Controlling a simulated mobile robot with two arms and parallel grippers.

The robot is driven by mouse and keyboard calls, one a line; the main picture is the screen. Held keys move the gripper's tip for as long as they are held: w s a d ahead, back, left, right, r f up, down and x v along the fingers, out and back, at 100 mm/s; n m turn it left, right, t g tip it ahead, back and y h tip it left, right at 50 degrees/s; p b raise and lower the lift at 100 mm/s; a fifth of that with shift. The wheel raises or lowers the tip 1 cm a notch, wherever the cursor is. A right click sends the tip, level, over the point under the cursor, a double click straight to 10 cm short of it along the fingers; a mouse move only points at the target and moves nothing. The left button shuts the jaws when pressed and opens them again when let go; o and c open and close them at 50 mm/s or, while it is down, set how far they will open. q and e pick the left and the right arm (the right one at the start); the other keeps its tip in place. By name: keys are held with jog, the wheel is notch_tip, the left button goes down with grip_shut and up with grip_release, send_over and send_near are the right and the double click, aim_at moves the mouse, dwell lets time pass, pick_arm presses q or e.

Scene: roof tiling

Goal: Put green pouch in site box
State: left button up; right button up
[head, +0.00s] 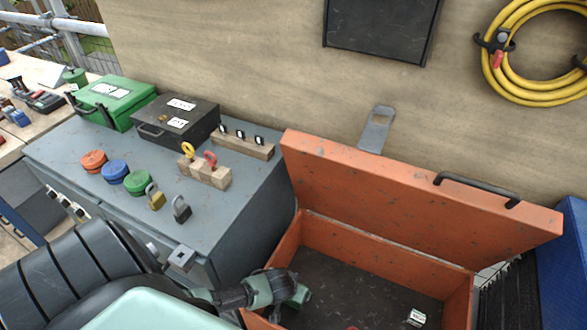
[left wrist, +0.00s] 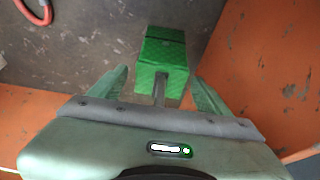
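The orange site box (head: 400,238) stands open with its lid leaning back against the wall. My left gripper (head: 292,288) reaches down inside the box at its left end. In the left wrist view the green pouch (left wrist: 163,52) lies on the dark box floor, just beyond and between the fingertips. My left gripper (left wrist: 161,76) is open there, with a gap on each side of the pouch. In the head view only a small green bit of the pouch (head: 301,297) shows beside the gripper. My right gripper is not in view.
The orange box walls (left wrist: 265,70) are close around the left gripper. A red loop (left wrist: 36,12) and a small white item (head: 416,318) lie in the box. The grey cabinet (head: 110,200) at left holds green and black cases, round tins and padlocks.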

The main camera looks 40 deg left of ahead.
pick_arm(q)
jog(key=p+v, duration=0.3)
jog(key=v, duration=0.9)
jog(key=shift+r, duration=0.1)
